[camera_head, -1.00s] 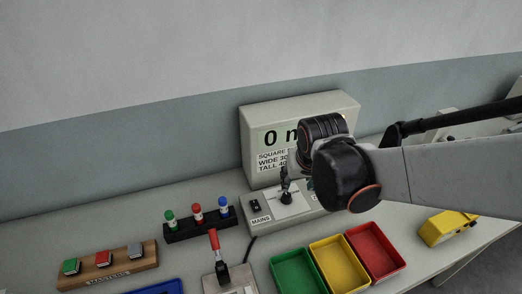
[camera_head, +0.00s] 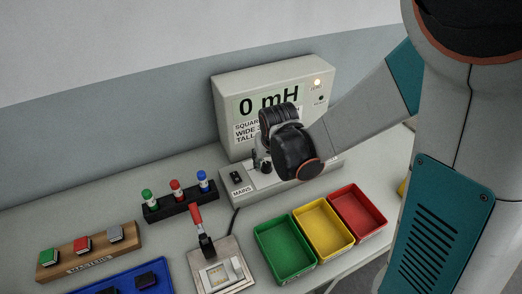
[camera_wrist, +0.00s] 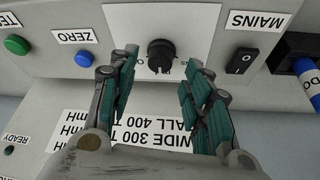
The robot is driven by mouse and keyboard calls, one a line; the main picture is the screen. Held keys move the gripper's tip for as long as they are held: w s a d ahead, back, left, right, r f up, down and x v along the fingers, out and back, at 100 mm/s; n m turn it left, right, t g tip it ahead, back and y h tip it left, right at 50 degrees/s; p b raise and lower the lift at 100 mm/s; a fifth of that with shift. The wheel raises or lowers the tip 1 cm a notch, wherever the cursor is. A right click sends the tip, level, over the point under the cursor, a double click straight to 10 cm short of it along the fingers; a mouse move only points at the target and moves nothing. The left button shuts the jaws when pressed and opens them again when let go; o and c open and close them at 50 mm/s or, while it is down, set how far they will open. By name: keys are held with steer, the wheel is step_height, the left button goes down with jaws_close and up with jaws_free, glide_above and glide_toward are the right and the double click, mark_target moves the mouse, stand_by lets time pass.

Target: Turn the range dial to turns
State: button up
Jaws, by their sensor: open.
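The range dial (camera_wrist: 161,56) is a small round black knob on a light plate, seen in the wrist view between and just beyond my fingertips. Its white pointer mark and the plate's lettering are too small or covered to read surely. My gripper (camera_wrist: 158,75) is open, with a teal-padded finger on each side of the dial and a gap to each. In the head view my gripper (camera_head: 256,160) is in front of the meter box (camera_head: 232,92), whose display reads "0 mH". My wrist hides most of the dial there.
The black MAINS switch (camera_wrist: 240,61) is right of the dial in the wrist view; the blue ZERO button (camera_wrist: 83,58) and green button (camera_wrist: 16,45) are left. Green (camera_head: 262,238), yellow (camera_head: 348,240) and red (camera_head: 380,226) trays and a red-handled lever (camera_head: 196,214) stand in front.

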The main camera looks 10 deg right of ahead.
mark_target(267, 164)
steer(key=shift+b+x, duration=0.3)
steer(key=shift+x, duration=1.1)
steer(key=c, duration=1.1)
steer(key=shift+o, duration=0.2)
steer(key=n+y, duration=0.1)
steer(key=n, duration=0.1)
steer(key=n+y+b, duration=0.1)
steer(key=n, duration=0.2)
steer(key=shift+w+d, duration=0.1)
steer(key=shift+d, duration=0.15)
steer(key=n+g+y, duration=0.1)
steer(key=n, duration=0.2)
steer(key=n+g+y+b, duration=0.1)
steer(key=n, duration=0.2)
steer(key=shift+w+n, duration=0.1)
steer(key=shift+n, duration=0.3)
